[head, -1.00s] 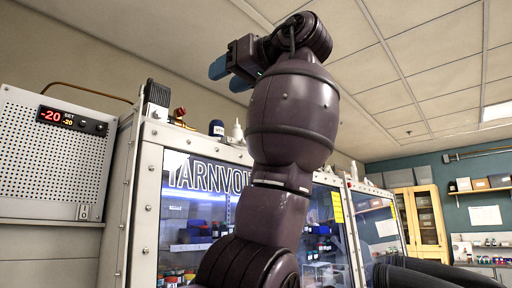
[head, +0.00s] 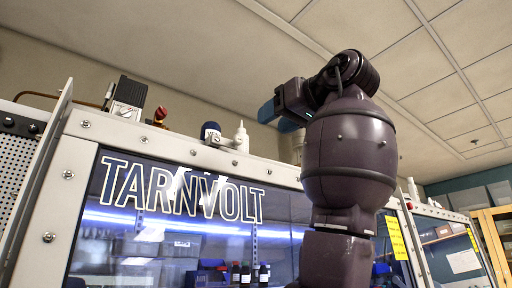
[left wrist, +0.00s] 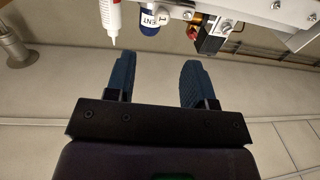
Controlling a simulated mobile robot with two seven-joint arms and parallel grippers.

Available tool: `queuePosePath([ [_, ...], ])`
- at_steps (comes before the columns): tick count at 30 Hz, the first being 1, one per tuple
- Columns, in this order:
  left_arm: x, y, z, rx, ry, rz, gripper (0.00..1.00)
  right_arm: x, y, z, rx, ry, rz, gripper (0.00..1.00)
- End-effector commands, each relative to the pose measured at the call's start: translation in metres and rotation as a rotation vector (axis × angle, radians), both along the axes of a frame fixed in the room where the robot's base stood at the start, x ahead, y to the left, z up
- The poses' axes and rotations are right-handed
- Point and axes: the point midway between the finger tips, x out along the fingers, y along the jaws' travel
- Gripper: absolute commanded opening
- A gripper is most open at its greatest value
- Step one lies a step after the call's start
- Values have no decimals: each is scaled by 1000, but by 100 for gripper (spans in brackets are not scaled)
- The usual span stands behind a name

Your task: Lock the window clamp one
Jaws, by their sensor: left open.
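The glove box's front window (head: 180,215) carries the word TARNVOLT and sits in a pale bolted frame (head: 68,172). I cannot make out a window clamp for certain in either view. My left gripper (head: 277,117) is raised in front of the cabinet's top edge, at the end of my dark arm. In the left wrist view its two blue fingers (left wrist: 157,76) stand apart with nothing between them. My right gripper is not in view.
Bottles stand behind the window. A perforated panel (head: 12,170) is at far left.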

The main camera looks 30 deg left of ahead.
Motion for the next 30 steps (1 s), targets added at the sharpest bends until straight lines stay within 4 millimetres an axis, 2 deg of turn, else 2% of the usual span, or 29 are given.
queuePosePath([
  [5,4,12,0,-2,2,1,49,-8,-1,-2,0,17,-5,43],
  [18,26,80,0,-1,3,2,49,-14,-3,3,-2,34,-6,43],
  [24,31,98,0,0,2,1,49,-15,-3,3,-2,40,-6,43],
  [30,33,103,-1,-1,1,0,49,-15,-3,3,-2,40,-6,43],
])
